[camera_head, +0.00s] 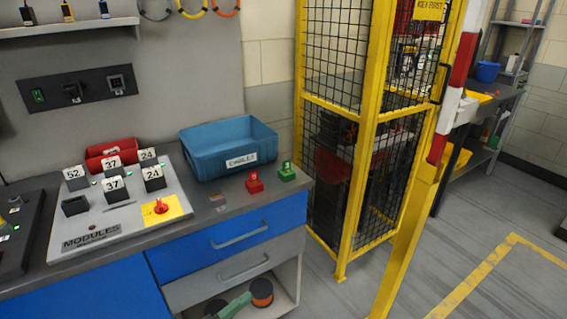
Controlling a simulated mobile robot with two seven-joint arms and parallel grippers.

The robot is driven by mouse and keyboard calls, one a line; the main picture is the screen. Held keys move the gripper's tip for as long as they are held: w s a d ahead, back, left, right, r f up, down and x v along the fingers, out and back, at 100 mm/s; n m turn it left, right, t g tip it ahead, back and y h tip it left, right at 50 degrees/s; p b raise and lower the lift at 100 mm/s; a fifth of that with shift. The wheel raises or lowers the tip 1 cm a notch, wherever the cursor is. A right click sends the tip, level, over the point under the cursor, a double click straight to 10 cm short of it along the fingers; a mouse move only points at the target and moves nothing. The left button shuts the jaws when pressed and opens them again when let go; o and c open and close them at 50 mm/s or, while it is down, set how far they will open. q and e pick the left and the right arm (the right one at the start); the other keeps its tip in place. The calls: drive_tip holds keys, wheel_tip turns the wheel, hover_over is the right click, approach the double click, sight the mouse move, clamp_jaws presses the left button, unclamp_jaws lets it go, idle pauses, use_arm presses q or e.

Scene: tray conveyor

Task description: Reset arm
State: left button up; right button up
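Neither of my grippers shows in the head view, and I see no part of my arms. The task names no other object. A workbench (222,229) with a grey top fills the left half. On it lies a light grey board (101,221) labelled MODULES, with several dark numbered blocks and a red knob (160,207) on a yellow plate. A blue bin (226,158) labelled CABLES stands behind the bench's right part. A red block (254,182) and a green block (287,171) stand near the right end.
A yellow-framed mesh cage (350,175) stands right of the bench, with a red and white barrier post (452,95). A red bin (110,152) sits behind the board. An open lower compartment holds orange-ended items (262,292). The floor (480,215) at right is mostly clear.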

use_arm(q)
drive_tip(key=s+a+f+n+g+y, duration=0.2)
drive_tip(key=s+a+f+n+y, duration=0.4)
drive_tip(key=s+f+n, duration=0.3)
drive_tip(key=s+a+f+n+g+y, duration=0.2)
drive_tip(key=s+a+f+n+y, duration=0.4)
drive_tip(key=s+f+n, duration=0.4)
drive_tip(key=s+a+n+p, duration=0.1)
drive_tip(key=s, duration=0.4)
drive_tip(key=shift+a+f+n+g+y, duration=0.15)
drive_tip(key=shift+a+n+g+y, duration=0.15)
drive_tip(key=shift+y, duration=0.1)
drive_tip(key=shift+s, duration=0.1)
